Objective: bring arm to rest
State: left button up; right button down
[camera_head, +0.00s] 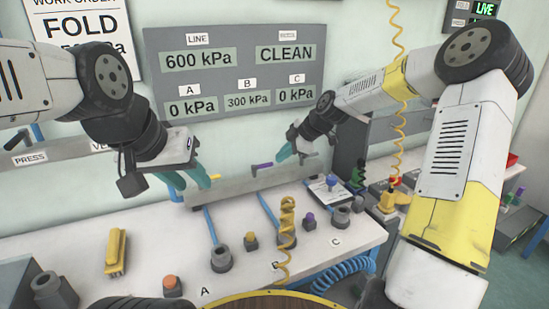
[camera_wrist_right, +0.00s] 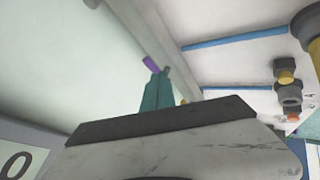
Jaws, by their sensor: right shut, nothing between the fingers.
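My left gripper (camera_head: 190,181) is at centre left in the head view, over the back of the bench. Its teal fingers stand apart with nothing visible between them. My right gripper (camera_head: 284,154) is in front of the wall near the grey rail, left of the C column. Its teal fingers also show in the right wrist view (camera_wrist_right: 157,88), close together and empty. A purple lever (camera_head: 262,166) on the rail is just below and left of the right fingers in the head view. In the right wrist view the purple piece (camera_wrist_right: 150,63) shows just beyond the fingertips; contact cannot be told.
The white bench (camera_head: 160,222) carries grey sockets with blue lines, coloured buttons and a yellow block (camera_head: 116,252). A gauge panel (camera_head: 237,70) hangs on the wall behind. A round wooden edge (camera_head: 270,301) is at the bottom.

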jog(key=s+d+r+m+h, duration=0.1)
jog(key=s+d+r+m, duration=0.2)
jog(key=s+m, duration=0.3)
jog(key=s+d+r+m+t+h, duration=0.1)
jog(key=s+r+m, duration=0.5)
jog(key=s, duration=1)
jog(key=s+d+r+m+h, duration=0.2)
jog(key=s+d+r+m, duration=0.2)
jog(key=s+m, duration=0.3)
jog(key=s+d, duration=0.1)
jog(key=s, duration=0.4)
jog(key=shift+d+r+t, duration=0.2)
jog(key=shift+r+t, duration=0.2)
